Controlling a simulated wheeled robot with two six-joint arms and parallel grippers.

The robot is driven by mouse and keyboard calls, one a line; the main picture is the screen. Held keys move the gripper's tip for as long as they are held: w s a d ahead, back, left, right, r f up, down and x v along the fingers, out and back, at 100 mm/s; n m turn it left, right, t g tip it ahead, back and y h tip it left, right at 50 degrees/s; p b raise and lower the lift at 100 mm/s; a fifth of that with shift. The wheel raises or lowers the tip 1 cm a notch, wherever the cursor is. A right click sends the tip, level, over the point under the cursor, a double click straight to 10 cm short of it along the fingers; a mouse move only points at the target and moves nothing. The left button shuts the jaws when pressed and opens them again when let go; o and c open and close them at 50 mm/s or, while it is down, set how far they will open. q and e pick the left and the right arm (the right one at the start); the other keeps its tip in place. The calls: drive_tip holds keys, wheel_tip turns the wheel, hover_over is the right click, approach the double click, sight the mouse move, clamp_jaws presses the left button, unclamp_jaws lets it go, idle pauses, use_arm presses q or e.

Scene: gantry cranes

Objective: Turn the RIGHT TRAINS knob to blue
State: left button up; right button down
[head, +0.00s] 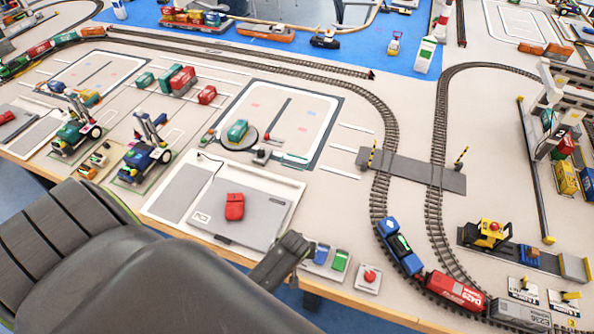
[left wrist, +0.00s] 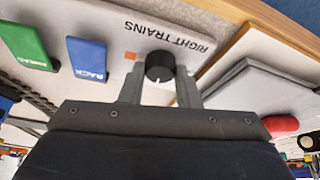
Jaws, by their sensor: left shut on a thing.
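The RIGHT TRAINS panel (left wrist: 185,40) is a pale plate with its label printed in black, seen upside down in the left wrist view. On it is a round black knob (left wrist: 160,65) with a white pointer line, which points towards my gripper in that view. An orange square mark (left wrist: 130,55) lies beside the knob. My left gripper (left wrist: 160,88) is shut on the knob, one finger on each side. In the head view my left gripper (head: 292,245) is at the table's front edge and hides the knob. My right gripper is not in view.
A red button box (head: 369,278) sits right of the panel. A grey plate (head: 262,215) with a red block (head: 235,207) lies left. Train track curves beyond.

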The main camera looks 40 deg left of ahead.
use_arm(q)
drive_tip(key=shift+m, duration=0.5)
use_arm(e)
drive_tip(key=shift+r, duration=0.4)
use_arm(q)
drive_tip(key=o, duration=1)
drive_tip(key=shift+c, duration=0.2)
